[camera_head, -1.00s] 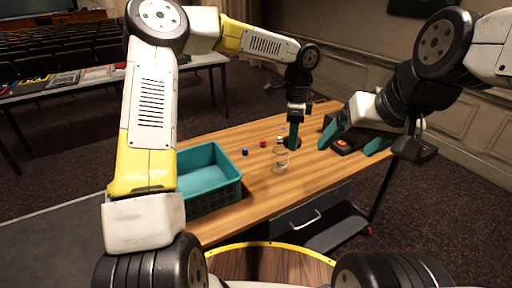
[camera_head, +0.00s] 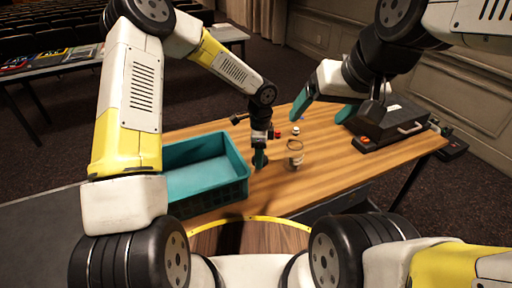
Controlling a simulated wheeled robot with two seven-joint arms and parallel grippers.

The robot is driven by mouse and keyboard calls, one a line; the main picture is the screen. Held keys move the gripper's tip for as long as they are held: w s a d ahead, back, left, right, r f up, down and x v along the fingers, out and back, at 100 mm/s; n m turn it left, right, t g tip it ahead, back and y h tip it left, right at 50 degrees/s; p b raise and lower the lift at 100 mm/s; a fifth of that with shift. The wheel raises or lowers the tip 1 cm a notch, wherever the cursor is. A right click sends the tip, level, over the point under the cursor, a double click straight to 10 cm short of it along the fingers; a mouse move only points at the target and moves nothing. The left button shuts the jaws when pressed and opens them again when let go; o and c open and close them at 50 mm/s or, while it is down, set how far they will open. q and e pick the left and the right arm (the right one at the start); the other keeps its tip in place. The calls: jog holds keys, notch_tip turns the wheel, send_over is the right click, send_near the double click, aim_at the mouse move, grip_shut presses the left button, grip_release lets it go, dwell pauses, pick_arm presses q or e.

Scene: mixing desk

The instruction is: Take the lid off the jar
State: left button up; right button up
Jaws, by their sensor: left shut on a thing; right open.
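The clear glass jar (camera_head: 294,158) stands upright on the wooden desk, right of the teal crate, and no lid shows on its top. My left gripper (camera_head: 260,161) is to the left of the jar, low over the desk beside the crate. It is shut on a small dark disc that looks like the lid (camera_head: 261,166), mostly hidden by the fingers. I cannot tell whether the disc touches the desk. My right gripper (camera_head: 320,117) is open and empty, above the desk, behind and to the right of the jar.
The teal crate (camera_head: 244,180) stands at the desk's left and looks empty. Small red (camera_head: 277,134) and white (camera_head: 295,131) items lie behind the jar. A black case (camera_head: 385,125) sits at the right. The wooden desk (camera_head: 330,175) is bare right of the jar.

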pick_arm(q)
jog(key=shift+f, duration=1.85)
jog(key=o, duration=1.5)
jog(key=shift+f, duration=0.1)
jog(key=shift+o, duration=0.2)
